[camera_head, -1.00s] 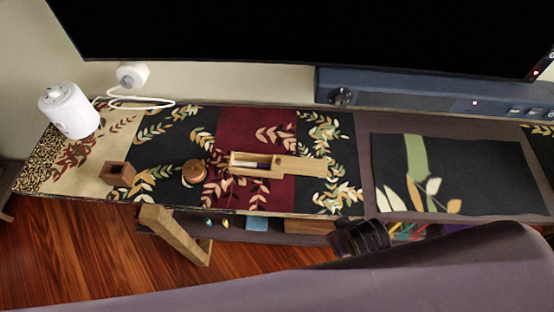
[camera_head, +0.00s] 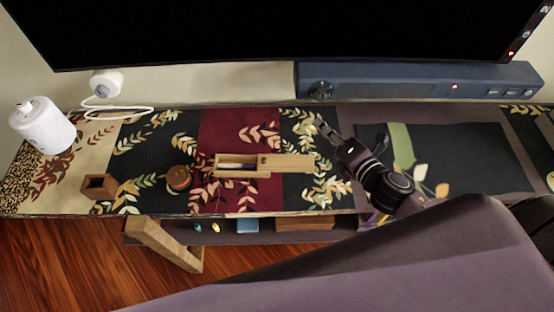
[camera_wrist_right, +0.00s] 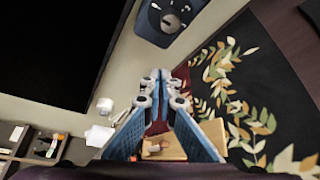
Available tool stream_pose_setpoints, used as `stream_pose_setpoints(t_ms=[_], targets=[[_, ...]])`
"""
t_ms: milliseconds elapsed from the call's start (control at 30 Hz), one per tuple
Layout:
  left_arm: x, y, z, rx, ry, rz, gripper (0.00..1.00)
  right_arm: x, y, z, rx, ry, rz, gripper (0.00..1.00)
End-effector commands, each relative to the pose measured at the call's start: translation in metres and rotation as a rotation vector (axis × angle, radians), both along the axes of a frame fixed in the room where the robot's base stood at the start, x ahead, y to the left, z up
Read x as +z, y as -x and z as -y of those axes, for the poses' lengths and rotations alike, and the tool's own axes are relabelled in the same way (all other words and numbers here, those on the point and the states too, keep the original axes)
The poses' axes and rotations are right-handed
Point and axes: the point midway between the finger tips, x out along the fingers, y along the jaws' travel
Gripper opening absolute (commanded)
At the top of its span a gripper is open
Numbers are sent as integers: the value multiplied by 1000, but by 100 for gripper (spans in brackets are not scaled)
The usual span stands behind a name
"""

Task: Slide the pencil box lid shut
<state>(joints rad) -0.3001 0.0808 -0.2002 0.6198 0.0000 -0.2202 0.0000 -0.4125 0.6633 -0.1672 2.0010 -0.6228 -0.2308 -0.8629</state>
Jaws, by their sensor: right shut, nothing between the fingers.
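The pencil box (camera_head: 243,174) is a pale wooden box on the dark red part of the runner. Its lid (camera_head: 290,162) is slid out to the right, so the left part of the box is open and something pale shows inside. My right gripper (camera_head: 322,126) is shut and empty, above and to the right of the lid's right end, apart from it. In the right wrist view my fingers (camera_wrist_right: 160,88) point away, with pale wood (camera_wrist_right: 170,150) partly hidden behind them. My left gripper is not in view.
A round wooden pot (camera_head: 179,178) and a small wooden cube holder (camera_head: 98,187) stand left of the box. A white cylinder (camera_head: 43,125) is at the far left. A soundbar (camera_head: 400,80) and a large screen (camera_head: 250,30) run along the back.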

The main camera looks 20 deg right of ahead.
Motion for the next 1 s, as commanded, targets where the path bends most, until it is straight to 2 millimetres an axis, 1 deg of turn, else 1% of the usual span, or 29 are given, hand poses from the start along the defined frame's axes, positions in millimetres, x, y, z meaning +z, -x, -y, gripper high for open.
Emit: stream_pose_setpoints(t_ms=[33,67,133,200,300,400,533,667,867,1000], targets=[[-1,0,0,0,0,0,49,4,-2,-6,110,127,46,0],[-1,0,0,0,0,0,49,5,-2,-12,181,203,74,0],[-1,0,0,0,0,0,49,4,3,-23,348,380,138,0],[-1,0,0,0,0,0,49,-2,12,-31,515,550,197,0],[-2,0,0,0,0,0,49,-16,31,-35,741,759,263,0],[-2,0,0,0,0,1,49,-31,50,-32,925,911,311,0],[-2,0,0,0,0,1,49,-45,68,-24,1078,1020,346,0],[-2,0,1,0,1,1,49,-49,75,-23,1133,1056,360,0],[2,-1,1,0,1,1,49,-56,67,-34,1132,1055,362,0],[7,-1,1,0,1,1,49,-65,56,-50,1129,1052,364,0]])
